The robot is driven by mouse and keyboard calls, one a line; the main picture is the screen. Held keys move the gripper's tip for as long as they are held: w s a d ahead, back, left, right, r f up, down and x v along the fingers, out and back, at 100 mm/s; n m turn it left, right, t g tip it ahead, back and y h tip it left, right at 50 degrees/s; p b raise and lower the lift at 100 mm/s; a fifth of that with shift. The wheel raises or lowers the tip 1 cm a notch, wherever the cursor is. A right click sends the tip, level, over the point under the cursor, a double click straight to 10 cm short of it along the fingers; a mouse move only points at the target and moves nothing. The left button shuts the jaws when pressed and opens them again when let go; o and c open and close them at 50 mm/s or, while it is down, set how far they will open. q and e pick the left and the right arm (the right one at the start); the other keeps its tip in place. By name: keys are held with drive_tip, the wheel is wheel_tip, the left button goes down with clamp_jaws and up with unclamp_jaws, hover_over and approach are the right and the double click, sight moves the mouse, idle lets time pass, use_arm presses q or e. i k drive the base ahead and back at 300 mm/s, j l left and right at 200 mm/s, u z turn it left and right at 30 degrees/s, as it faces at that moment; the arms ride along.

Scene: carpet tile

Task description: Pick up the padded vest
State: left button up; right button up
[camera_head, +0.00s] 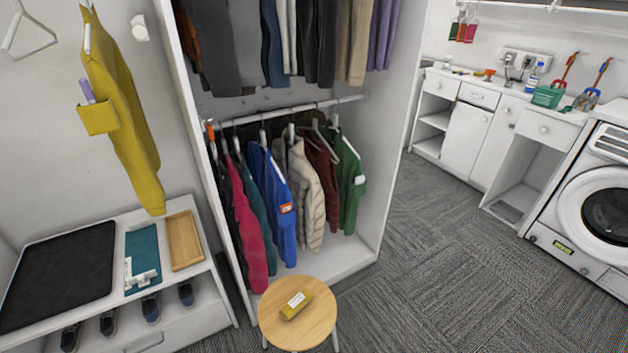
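A beige quilted garment, which looks like the padded vest (309,196), hangs on the lower rail of the open wardrobe. It is between a blue jacket (270,195) on its left and a dark red garment (324,177) on its right. Its upper left part is close against the blue jacket, and the dark red garment partly sits behind its right side. Neither of my grippers shows in the head view.
A round wooden stool (318,332) with a yellow packet (296,304) stands before the wardrobe. Carpet is clear at right, towards the washing machine (590,205).

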sight(321, 156)
drive_tip(key=u, duration=0.3)
drive_tip(key=i+l+u, duration=0.1)
drive_tip(key=l+u, duration=0.15)
drive_tip(key=u, duration=0.2)
drive_tip(key=i+l+u, duration=0.1)
drive_tip(key=l+u, duration=0.45)
drive_tip(key=u, duration=0.3)
drive_tip(key=l+u, duration=0.4)
drive_tip(key=i+j, duration=0.05)
